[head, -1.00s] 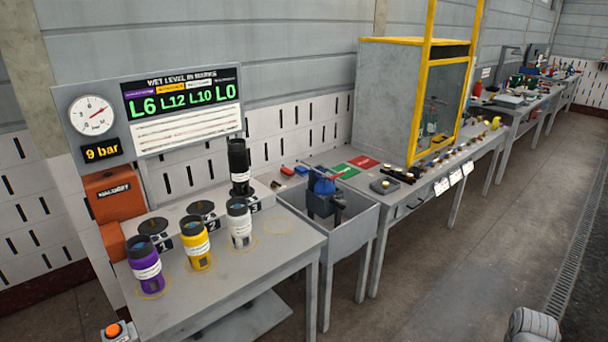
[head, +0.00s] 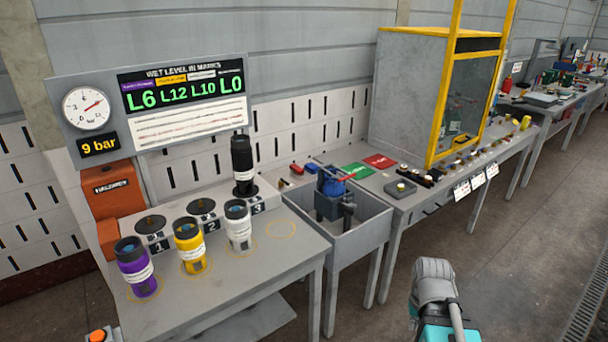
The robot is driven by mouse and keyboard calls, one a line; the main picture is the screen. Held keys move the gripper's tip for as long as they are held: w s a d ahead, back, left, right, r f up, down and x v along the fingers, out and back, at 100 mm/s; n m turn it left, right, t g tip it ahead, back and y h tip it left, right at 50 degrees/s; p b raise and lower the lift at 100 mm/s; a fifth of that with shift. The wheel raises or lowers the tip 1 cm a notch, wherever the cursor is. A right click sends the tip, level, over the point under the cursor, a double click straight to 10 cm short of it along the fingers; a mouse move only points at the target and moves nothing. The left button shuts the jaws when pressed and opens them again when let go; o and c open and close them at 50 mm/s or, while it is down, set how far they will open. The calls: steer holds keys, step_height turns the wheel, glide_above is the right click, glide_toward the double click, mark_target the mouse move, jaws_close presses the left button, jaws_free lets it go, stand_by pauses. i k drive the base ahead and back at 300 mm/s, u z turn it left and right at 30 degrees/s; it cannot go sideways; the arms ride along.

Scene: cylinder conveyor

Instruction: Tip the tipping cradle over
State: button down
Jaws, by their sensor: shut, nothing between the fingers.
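A dark blue device with a lighter blue top and a thin red-ended bar (head: 331,190) stands in a grey basin (head: 350,240). It may be the tipping cradle, but it is too small to be sure. It looks upright, and I see no cylinder in it. My gripper's fingers are not in view. Only a grey and teal part of my arm shows at the bottom right, in front of the floor and apart from the basin.
Purple (head: 136,268), yellow (head: 190,246) and white (head: 237,226) cylinders stand on the left table (head: 265,268). A black cylinder (head: 242,165) stands at station 3. A yellow-framed cabinet (head: 415,100) stands on the right bench. The floor (head: 505,240) is clear at right.

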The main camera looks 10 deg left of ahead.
mark_target(333, 210)
steer(key=u, duration=0.55)
steer(key=i, duration=1.35)
steer(key=u, duration=0.4)
